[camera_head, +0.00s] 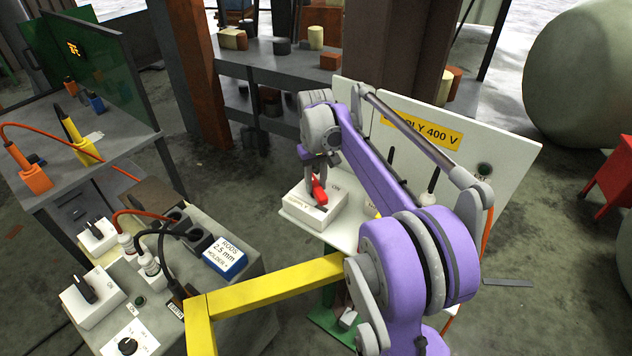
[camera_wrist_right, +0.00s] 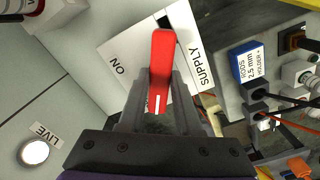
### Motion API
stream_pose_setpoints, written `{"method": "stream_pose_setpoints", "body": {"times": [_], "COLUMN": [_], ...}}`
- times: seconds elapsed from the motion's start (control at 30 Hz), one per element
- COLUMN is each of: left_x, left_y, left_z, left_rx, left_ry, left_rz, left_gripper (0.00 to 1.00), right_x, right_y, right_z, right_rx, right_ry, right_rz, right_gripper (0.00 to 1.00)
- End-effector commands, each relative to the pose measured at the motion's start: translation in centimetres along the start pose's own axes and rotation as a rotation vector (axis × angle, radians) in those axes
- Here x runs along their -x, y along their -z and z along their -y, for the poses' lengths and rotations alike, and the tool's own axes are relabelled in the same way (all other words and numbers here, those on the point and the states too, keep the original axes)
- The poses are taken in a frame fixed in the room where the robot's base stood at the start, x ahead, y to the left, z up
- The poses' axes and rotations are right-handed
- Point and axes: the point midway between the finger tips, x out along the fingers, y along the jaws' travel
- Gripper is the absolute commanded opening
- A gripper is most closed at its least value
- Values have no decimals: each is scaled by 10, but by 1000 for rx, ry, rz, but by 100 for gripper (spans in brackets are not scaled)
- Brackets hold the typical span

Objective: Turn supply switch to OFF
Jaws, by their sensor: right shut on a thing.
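The supply switch is a white box (camera_head: 328,211) with a red handle (camera_head: 319,191), on a white ledge in front of the SUPPLY 400 V panel (camera_head: 510,160). My right gripper (camera_head: 319,176) reaches down onto it and is shut on the red handle. In the right wrist view the handle (camera_wrist_right: 162,55) stands between the two fingers (camera_wrist_right: 160,85), its white mark at the gripper end. The words ON and SUPPLY show on either side of it on the white plate (camera_wrist_right: 128,50). No OFF label can be read. My left gripper is not in view.
A LIVE lamp (camera_wrist_right: 35,152) glows white in the right wrist view. A grey bench unit (camera_head: 240,282) at the lower left carries switches, cables and a blue rods holder (camera_head: 225,258). Shelves (camera_head: 270,65) stand behind. Orange holders (camera_head: 35,178) stand on a table at the left.

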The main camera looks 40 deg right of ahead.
Motion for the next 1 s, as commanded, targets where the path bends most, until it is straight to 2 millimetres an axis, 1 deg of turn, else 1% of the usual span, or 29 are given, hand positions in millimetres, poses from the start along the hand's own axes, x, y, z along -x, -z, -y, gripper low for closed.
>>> {"method": "stream_pose_setpoints", "body": {"times": [0.2, 0.5, 0.73, 1.0], "left_x": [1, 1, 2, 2], "left_y": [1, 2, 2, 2], "left_z": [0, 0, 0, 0], "left_rx": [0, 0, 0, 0], "left_ry": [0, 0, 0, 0], "left_rz": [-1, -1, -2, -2], "left_gripper": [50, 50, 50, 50], "right_x": [1, 1, 1, 1], "right_y": [0, 0, 0, 0], "right_z": [0, 0, 0, 0], "right_rx": [200, 420, 519, 561], "right_ry": [0, 0, -1, -1], "right_rz": [-1, -1, -1, -1], "right_gripper": [0, 0, 0, 0]}}
